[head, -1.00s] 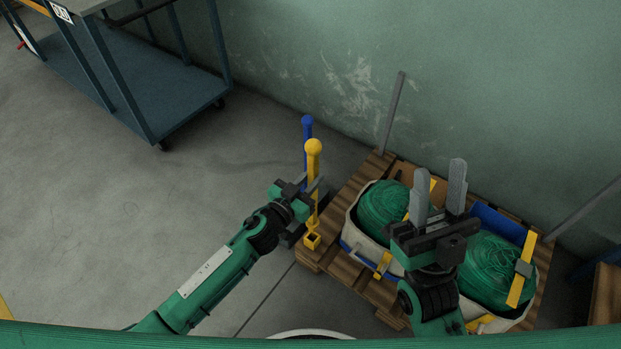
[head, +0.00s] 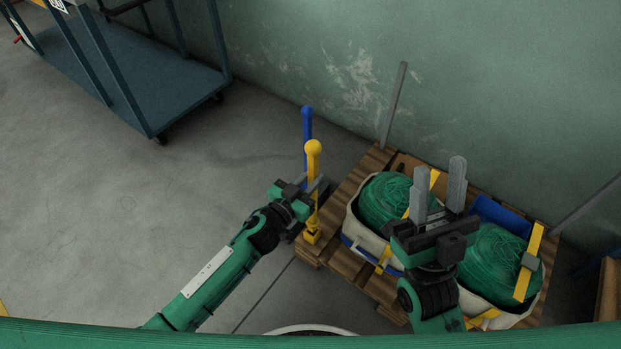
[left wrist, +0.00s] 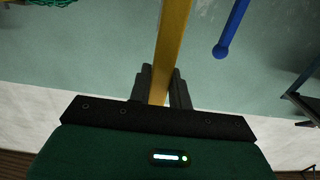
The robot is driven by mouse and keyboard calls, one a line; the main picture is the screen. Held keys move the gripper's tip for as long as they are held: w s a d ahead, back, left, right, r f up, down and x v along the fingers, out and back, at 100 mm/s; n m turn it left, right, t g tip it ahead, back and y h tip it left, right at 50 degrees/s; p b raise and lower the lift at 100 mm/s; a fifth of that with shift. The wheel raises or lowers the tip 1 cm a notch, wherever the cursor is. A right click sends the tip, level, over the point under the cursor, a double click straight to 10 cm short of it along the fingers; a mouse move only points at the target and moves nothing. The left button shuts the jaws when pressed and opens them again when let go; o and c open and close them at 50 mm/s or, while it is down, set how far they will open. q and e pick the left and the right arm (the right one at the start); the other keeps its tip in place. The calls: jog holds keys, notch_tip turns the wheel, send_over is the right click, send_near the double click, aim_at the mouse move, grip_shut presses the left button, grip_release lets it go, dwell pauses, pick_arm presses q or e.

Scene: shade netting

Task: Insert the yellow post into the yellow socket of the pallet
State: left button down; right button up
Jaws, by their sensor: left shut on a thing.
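The yellow post (head: 313,170) stands upright with its ball end up, at the left corner of the wooden pallet (head: 345,262). My left gripper (head: 314,190) is shut on its shaft; the left wrist view also shows the post (left wrist: 172,45) between the fingers (left wrist: 162,88). The yellow socket (head: 312,237) sits on the pallet corner directly below. The post's lower end meets the socket's top in the head view; how deep it sits, I cannot tell. My right gripper (head: 438,188) is open and empty, in front of the bags.
A blue post (head: 307,135) stands just behind the yellow one. Two bags of green netting (head: 385,200) (head: 497,265) with yellow straps fill the pallet. Grey posts (head: 394,105) rise at its back. A blue cart (head: 150,85) stands at upper left. The floor at left is clear.

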pick_arm(q)
jog(key=shift+f, duration=0.85)
dwell(1.0)
jog(key=shift+f+b, duration=0.2)
jog(key=shift+b, duration=0.15)
jog(key=shift+f+b, duration=0.5)
jog(key=shift+f, duration=0.45)
jog(key=shift+f+b, duration=0.6)
jog(key=shift+f, duration=0.25)
jog(key=c, duration=1.2)
grip_release()
